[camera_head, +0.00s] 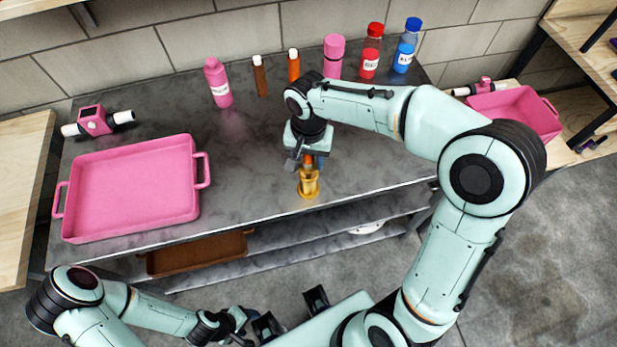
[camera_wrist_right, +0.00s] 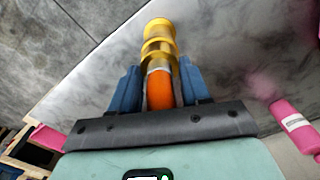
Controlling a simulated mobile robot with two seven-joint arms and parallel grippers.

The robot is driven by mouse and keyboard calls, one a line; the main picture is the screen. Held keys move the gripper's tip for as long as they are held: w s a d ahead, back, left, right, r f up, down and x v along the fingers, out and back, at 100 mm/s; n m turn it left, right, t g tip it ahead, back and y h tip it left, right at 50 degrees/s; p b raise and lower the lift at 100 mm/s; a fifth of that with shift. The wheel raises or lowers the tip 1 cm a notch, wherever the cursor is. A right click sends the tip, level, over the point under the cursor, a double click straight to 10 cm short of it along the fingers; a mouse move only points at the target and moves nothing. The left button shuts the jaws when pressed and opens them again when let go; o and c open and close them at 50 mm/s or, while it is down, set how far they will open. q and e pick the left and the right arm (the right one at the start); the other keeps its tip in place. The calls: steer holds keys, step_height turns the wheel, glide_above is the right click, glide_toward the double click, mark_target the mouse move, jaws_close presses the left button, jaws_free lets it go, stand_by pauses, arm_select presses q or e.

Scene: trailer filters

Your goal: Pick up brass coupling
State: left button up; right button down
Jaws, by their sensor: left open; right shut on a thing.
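The brass coupling (camera_head: 309,187) is a gold, ringed piece with an orange part at its upper end. It is upright at the front edge of the grey table, below my right gripper (camera_head: 308,160). In the right wrist view, the coupling (camera_wrist_right: 158,42) points away from the gripper, and the blue fingers (camera_wrist_right: 155,88) are shut on its orange part. I cannot tell whether its lower end touches the table. My left gripper (camera_head: 240,320) is open and empty at the bottom, well away from the table; its fingertips are hard to make out.
A pink tray (camera_head: 68,210) stands on the left of the grey table (camera_head: 250,140). A pink bottle (camera_head: 217,84), orange and brown tubes, and red (camera_head: 371,52) and blue (camera_head: 406,48) bottles line the back. A brown tray (camera_head: 200,253) sits on the shelf below. The table's middle is clear.

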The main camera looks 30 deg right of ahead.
steer(key=shift+r, duration=0.15)
arm_select(q)
steer(key=w+r+p, duration=0.2)
steer(key=r, duration=0.1)
steer(key=w+r+p, duration=0.1)
steer(key=shift+r, duration=0.2)
steer(key=shift+s, duration=0.1)
steer(key=c, duration=0.3)
arm_select(e)
step_height(320, 180, up, 20)
